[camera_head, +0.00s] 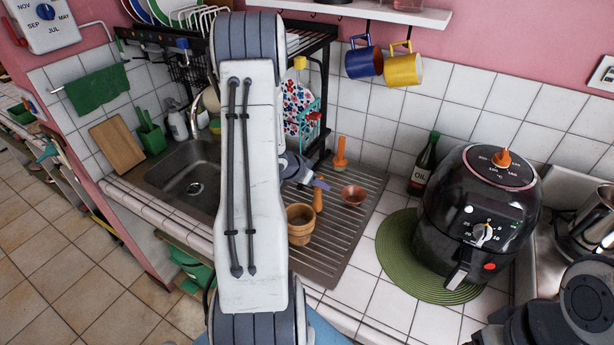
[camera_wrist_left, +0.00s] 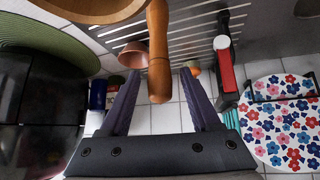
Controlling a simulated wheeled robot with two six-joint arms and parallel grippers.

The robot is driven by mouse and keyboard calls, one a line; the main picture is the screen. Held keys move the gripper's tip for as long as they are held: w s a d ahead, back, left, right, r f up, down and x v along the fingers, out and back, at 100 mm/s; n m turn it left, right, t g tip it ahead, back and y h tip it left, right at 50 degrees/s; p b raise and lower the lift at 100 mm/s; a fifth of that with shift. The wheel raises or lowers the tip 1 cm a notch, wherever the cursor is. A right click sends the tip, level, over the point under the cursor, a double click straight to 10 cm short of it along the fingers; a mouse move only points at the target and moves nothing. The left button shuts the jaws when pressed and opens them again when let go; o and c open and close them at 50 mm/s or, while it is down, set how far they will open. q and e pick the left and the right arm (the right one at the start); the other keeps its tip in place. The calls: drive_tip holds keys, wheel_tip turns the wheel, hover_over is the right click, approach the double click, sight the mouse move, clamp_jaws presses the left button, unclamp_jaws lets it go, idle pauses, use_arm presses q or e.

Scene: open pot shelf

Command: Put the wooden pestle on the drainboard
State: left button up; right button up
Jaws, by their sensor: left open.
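The wooden pestle (camera_head: 318,200) shows as a short brown stick beside the wooden mortar (camera_head: 300,222), over the drainboard (camera_head: 325,262). In the left wrist view the pestle (camera_wrist_left: 158,45) runs down from the top edge, its rounded end between my fingers with gaps on both sides. My left gripper (camera_wrist_left: 160,74) is open around the pestle's end, apparently not touching it. In the head view my left gripper (camera_head: 314,182) is small and partly hidden by my arm. The mortar's rim (camera_wrist_left: 95,8) is cut off at the top. Whether the pestle rests in the mortar is unclear.
A small copper bowl (camera_head: 353,194) and an orange-handled tool (camera_head: 340,155) are on the drainboard. The sink (camera_head: 190,180) lies left. An air fryer (camera_head: 480,215) on a green mat (camera_head: 398,262) and an oil bottle (camera_head: 425,165) stand right. A flowered board (camera_wrist_left: 285,135) is near my gripper.

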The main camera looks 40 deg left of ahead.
use_arm(q)
drive_tip(key=v, duration=0.8)
drive_tip(key=w+d+r+m+y, duration=0.1)
drive_tip(key=w+d+r+y, duration=0.1)
drive_tip(key=w+d+r, duration=0.4)
drive_tip(key=s+d+r+m+g, duration=0.1)
drive_tip(key=s+d, duration=0.1)
drive_tip(key=d, duration=0.5)
drive_tip(key=s+d+r+m+g, duration=0.1)
drive_tip(key=s+d, duration=0.1)
drive_tip(key=d, duration=0.6)
drive_tip(key=s+d+r+m+g+h, duration=0.1)
drive_tip(key=s+d+m+g, duration=0.1)
drive_tip(key=s+d, duration=0.6)
drive_tip(key=s+d+r+m+g+h, duration=0.1)
drive_tip(key=s+d+g, duration=0.3)
drive_tip(key=s+d, duration=0.5)
drive_tip(key=s+m+p, duration=0.1)
drive_tip(key=s, duration=0.4)
drive_tip(key=shift+s+d, duration=0.2)
drive_tip(key=shift+d, duration=0.15)
